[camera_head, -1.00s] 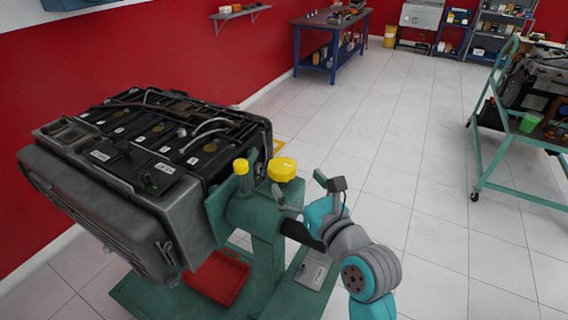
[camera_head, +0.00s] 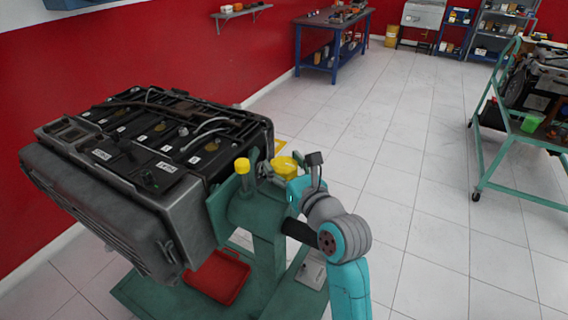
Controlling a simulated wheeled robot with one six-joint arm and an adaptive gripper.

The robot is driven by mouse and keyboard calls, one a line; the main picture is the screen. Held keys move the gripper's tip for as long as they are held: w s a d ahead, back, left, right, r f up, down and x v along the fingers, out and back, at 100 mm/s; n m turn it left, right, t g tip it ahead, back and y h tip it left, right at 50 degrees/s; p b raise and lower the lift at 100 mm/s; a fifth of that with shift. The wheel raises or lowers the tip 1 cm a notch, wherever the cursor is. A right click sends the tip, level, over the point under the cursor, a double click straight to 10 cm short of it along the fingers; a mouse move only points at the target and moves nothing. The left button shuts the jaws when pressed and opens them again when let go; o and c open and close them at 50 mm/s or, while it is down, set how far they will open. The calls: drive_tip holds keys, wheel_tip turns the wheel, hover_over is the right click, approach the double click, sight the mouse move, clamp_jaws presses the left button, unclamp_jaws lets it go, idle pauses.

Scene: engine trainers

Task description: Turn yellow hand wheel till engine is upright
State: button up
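The large grey and black engine (camera_head: 150,150) is mounted on the left side of a green stand (camera_head: 266,214). Its covered top faces mostly up, and the body looks somewhat tilted in this view. The yellow hand wheel (camera_head: 286,163) is on the stand's head, right of a smaller upright yellow knob (camera_head: 242,166). My gripper (camera_head: 277,174) is at the hand wheel, overlapping its near side in the picture. Its fingers are small and partly hidden, so I cannot tell whether they touch or grip the wheel.
A red tray (camera_head: 217,277) sits low on the stand's base. A green wheeled stand (camera_head: 508,140) with another engine is at the right. A blue workbench (camera_head: 329,38) is at the back wall. The tiled floor between is clear.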

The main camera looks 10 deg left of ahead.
drive_tip(key=c, duration=0.3)
drive_tip(key=shift+c, duration=0.2)
drive_tip(key=shift+w+n+g+y, duration=0.1)
drive_tip(key=shift+n+g+y, duration=0.4)
drive_tip(key=shift+y, duration=0.1)
drive_tip(key=shift+d+n+g+y, duration=0.1)
drive_tip(key=shift+n+g+y, duration=0.5)
drive_tip(key=shift+g+y, duration=0.1)
drive_tip(key=n+g+y, duration=0.2)
drive_tip(key=g, duration=0.1)
drive_tip(key=n+g+y, duration=0.2)
drive_tip(key=n+g, duration=0.1)
drive_tip(key=shift+w+g, duration=0.1)
drive_tip(key=shift+g, duration=0.2)
drive_tip(key=n+g, duration=0.2)
drive_tip(key=g, duration=0.1)
drive_tip(key=n+g, duration=0.2)
drive_tip(key=g, duration=0.1)
drive_tip(key=shift+g+y, duration=0.4)
drive_tip(key=shift+n+g+h, duration=0.8)
drive_tip(key=shift+n+g, duration=1.4)
drive_tip(key=shift+g, duration=0.9)
drive_tip(key=shift+f, duration=0.1)
